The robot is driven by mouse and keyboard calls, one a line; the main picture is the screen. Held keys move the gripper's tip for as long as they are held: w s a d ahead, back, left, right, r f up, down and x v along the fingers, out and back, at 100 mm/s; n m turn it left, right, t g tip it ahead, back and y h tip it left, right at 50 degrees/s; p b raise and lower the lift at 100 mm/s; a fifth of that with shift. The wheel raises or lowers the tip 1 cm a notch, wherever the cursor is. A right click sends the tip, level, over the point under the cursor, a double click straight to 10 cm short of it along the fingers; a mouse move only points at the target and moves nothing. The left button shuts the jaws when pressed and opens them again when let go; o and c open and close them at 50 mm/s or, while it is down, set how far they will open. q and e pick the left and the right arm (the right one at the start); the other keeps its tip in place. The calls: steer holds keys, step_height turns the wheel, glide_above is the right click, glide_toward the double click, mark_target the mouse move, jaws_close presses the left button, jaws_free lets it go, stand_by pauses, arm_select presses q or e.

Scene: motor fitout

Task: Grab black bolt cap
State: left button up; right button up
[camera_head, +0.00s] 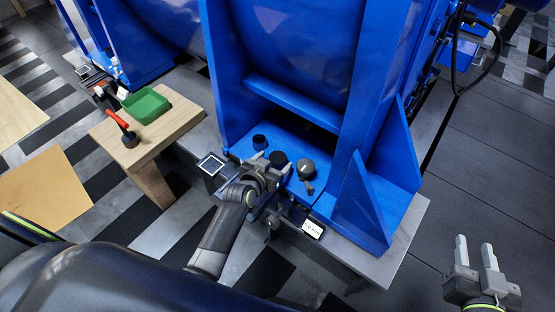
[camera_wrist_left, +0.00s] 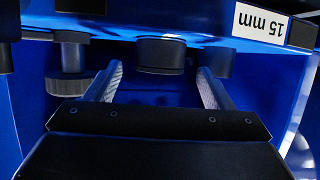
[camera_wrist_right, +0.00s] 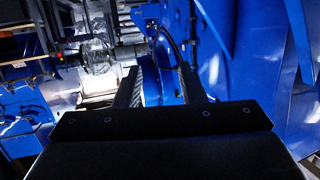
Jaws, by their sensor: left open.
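A round black bolt cap (camera_head: 278,158) sits on the blue motor foot. In the left wrist view a black cap (camera_wrist_left: 161,55) shows just beyond and between my fingertips, not gripped. My left gripper (camera_head: 273,167) is open at the front of the foot. Another black cap (camera_head: 260,141) stands further back. A larger dark knob-like piece (camera_head: 306,168) stands to the right; a knurled round piece (camera_wrist_left: 68,88) shows left of the fingers in the left wrist view. My right gripper (camera_head: 475,253) is open and empty at the lower right, away from the foot.
The blue motor frame (camera_head: 379,110) rises behind, with a slanted rib at right. A "15 mm" label (camera_head: 313,229) is at the front edge, a dark square plate (camera_head: 211,164) at left. A wooden stand (camera_head: 180,117) holds a green tray (camera_head: 146,105) and a red-handled tool (camera_head: 124,130).

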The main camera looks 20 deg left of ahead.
mark_target(277, 158)
arm_select(q)
steer(key=b+x, duration=0.1)
steer(key=x, duration=0.2)
steer(key=shift+w, duration=0.1)
arm_select(e)
step_height(277, 158, up, 7)
steer(key=w+t, duration=0.1)
steer(key=t, duration=0.3)
steer(key=shift+r+n+t+h, duration=0.2)
steer(key=shift+n+t+h, duration=0.2)
arm_select(q)
steer(key=c, duration=1)
steer(key=shift+r, duration=0.15)
arm_select(e)
steer(key=shift+f, duration=0.1)
